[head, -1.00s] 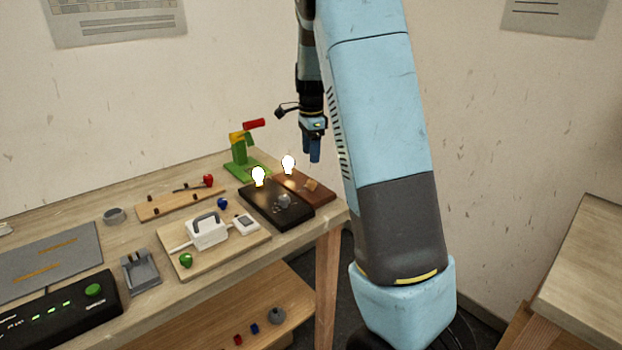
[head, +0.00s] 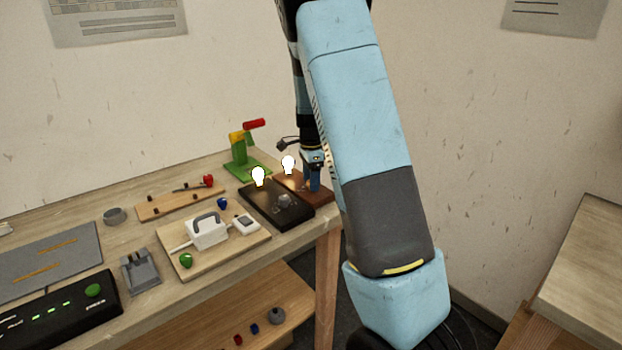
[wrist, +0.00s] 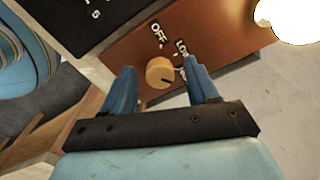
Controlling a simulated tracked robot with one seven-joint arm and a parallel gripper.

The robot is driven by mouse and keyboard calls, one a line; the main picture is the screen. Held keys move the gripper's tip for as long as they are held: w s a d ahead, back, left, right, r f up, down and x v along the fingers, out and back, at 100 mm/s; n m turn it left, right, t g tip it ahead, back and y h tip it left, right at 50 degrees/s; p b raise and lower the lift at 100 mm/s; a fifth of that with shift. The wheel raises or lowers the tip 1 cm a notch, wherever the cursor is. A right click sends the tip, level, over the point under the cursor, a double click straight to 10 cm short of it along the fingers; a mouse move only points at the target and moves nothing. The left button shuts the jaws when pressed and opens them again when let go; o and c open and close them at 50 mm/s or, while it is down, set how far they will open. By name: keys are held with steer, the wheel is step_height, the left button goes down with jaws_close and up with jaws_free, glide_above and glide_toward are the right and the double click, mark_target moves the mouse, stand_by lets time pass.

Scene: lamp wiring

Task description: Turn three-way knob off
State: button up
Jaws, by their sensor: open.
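The three-way knob is a round orange-tan knob (wrist: 160,71) on a reddish-brown board (wrist: 215,35), with OFF and LOW lettering beside it in the wrist view. Its dark pointer mark points toward the lower right of that view, away from OFF. My gripper (wrist: 158,80) is open, with one blue finger on each side of the knob; I cannot tell whether they touch it. In the head view my gripper (head: 314,187) is low over the brown board (head: 322,197) and hides the knob. The bulb (head: 288,164) on this board glows.
A black board (head: 293,221) with a lit bulb (head: 259,176) and a grey knob (head: 284,200) lies directly left of the brown board. A green stand with a red handle (head: 254,124) is behind. The table's right edge is close by.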

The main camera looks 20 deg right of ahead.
steer(key=c, duration=1)
steer(key=shift+c, duration=0.2)
steer(key=n, duration=0.5)
steer(key=shift+n, duration=0.4)
steer(key=n, duration=0.5)
steer(key=shift+r, duration=0.1)
steer(key=n, duration=0.5)
steer(key=shift+d+n, duration=0.1)
steer(key=shift+n, duration=0.3)
steer(key=n, duration=0.5)
steer(key=shift+n, duration=0.3)
